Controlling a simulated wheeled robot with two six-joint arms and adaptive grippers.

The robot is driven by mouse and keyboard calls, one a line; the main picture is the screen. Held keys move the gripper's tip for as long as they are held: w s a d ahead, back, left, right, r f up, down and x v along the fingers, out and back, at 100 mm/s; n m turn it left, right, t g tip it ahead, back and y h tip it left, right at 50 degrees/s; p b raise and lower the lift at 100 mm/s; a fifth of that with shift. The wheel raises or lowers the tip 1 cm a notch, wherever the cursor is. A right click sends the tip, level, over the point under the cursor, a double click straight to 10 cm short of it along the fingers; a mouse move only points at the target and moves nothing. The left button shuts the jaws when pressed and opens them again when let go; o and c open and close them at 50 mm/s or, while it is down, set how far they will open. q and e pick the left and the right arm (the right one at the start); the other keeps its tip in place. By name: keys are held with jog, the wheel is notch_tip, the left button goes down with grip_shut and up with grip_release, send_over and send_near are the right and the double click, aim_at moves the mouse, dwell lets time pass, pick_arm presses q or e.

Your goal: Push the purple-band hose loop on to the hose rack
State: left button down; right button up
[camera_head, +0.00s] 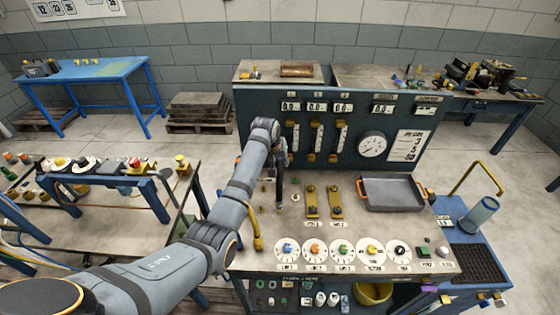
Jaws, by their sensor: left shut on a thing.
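My left gripper (280,203) points down over the left part of the control bench top, left of two yellow levers. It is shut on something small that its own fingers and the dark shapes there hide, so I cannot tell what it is. A small purple patch (429,288) shows at the lower right, by the bench's front right corner. I cannot tell whether it is the band of the hose loop. Yellow fittings (483,298) sit on the blue cart's front edge near it. I cannot make out a hose rack for certain. My right gripper is out of view.
The control bench (380,225) carries dials (341,252) along its front, yellow levers (311,200) and a grey tray (392,192). An upright panel (345,105) stands behind.

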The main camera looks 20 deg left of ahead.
pick_arm(q)
jog(key=shift+f, duration=0.25)
jog(key=shift+f, duration=0.45)
dwell(0.8)
jog(key=shift+f, duration=0.1)
jog(key=shift+p, duration=0.4)
jog(key=c, duration=1.1)
grip_release()
jog(key=shift+f, duration=0.1)
jog(key=v, duration=1.2)
